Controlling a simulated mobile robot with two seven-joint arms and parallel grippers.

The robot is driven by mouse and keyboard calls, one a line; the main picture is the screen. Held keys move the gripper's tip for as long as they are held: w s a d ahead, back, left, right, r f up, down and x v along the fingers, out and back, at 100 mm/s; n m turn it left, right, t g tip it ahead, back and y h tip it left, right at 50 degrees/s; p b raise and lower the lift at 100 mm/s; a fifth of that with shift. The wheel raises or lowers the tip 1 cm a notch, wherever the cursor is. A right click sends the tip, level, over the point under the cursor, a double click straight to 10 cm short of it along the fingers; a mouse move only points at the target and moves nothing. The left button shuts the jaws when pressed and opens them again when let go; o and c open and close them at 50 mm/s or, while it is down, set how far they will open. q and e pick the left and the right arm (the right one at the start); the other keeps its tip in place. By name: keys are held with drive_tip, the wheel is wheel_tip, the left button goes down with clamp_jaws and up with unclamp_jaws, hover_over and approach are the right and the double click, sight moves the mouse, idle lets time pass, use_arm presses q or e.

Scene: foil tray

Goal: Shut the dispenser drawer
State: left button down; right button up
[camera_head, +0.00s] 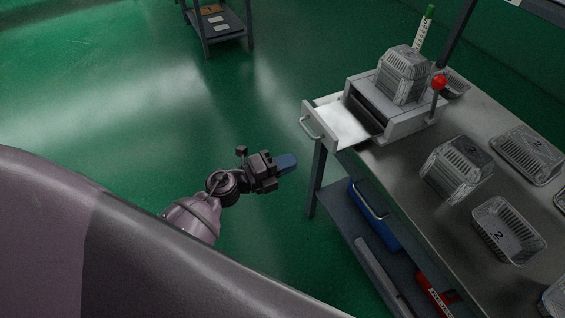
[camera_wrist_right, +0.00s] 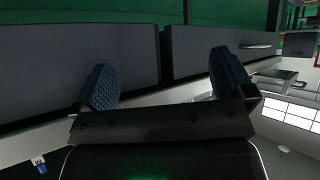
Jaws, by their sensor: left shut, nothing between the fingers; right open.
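The dispenser drawer (camera_head: 338,122) is pulled out to the left of the dispenser body (camera_head: 392,110), with a white bare inside and a metal handle (camera_head: 311,124) on its front. A stack of foil trays (camera_head: 402,72) stands on the dispenser, and a lever with a red knob (camera_head: 439,82) is at its right side. My left gripper (camera_head: 287,162) is shut and empty, below and left of the drawer handle in the head view and apart from it. My right gripper (camera_wrist_right: 170,85) shows in the right wrist view, open with nothing between its fingers.
The metal table (camera_head: 405,160) carries several foil trays, including a stack (camera_head: 456,170) and a single tray (camera_head: 508,230). A blue box (camera_head: 374,215) stands on the shelf below. A small shelf (camera_head: 218,22) is at the back. The green floor left of the table is clear.

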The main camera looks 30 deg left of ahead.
sight(331, 146)
use_arm(q)
drive_tip(key=x, duration=0.8)
drive_tip(key=shift+w+d, duration=0.55)
drive_tip(key=shift+w, duration=0.1)
drive_tip(key=shift+w+d, duration=0.1)
drive_tip(key=shift+w, duration=0.05)
use_arm(e)
drive_tip(key=shift+w+a+r, duration=0.15)
drive_tip(key=shift+w+r, duration=0.05)
drive_tip(key=shift+w, duration=0.2)
